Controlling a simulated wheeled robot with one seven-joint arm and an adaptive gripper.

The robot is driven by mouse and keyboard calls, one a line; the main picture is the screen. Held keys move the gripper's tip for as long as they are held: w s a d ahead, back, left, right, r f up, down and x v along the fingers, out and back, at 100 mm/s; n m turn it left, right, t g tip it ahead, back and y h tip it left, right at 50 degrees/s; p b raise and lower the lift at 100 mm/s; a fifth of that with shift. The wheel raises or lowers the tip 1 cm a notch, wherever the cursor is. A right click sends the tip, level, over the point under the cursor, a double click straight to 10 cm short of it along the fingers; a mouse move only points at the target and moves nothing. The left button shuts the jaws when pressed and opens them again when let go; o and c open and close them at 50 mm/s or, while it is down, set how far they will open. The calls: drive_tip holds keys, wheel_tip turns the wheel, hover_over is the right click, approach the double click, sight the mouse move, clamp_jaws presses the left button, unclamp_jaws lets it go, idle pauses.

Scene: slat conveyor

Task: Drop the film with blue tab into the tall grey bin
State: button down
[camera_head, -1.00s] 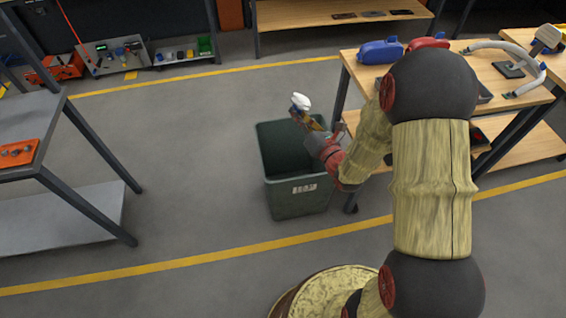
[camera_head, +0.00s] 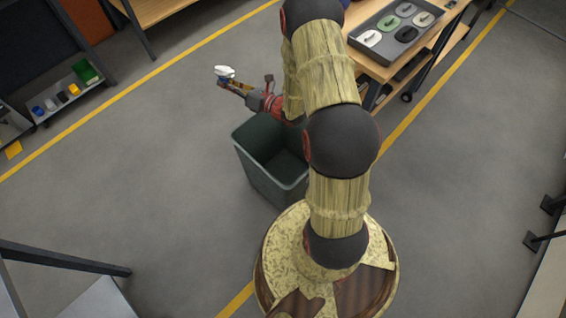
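My gripper (camera_head: 230,83) is shut on a small white crumpled piece, which I take to be the film (camera_head: 224,71), with a hint of blue at its lower edge. The fingers are small here and partly hidden by it. The tall bin (camera_head: 268,187), dark grey-green and open at the top, stands on the floor close to my base. Its inside looks empty where I can see it; my arm covers part of its right rim. The gripper and film show beyond the bin's far left corner, apart from the opening in this view.
A wooden table (camera_head: 424,48) at the upper right bears a grey tray (camera_head: 378,53) with several white, green and black pieces. Low shelves with small coloured things stand at the upper left. A grey table corner (camera_head: 100,300) is at the lower left. The floor around the bin is clear.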

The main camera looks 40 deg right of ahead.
drive_tip(key=s+d+f+b, duration=0.2)
drive_tip(key=s+d+f, duration=0.3)
drive_tip(key=f, duration=0.4)
drive_tip(key=s+d+f+b, duration=0.2)
drive_tip(key=s+d+f, duration=0.2)
drive_tip(key=d+f, duration=0.3)
drive_tip(key=s+d+f+y+b, duration=0.1)
drive_tip(key=s+d+f, duration=0.4)
drive_tip(key=f, duration=0.8)
drive_tip(key=shift+s+d+f+n+g+b, duration=0.3)
drive_tip(key=shift+s+d+n+b, duration=0.1)
drive_tip(key=shift+b, duration=0.2)
drive_tip(key=shift+r, duration=0.1)
drive_tip(key=c, duration=2)
unclamp_jaws()
drive_tip(key=shift+o, duration=0.2)
wheel_tip(320, 180, up, 10)
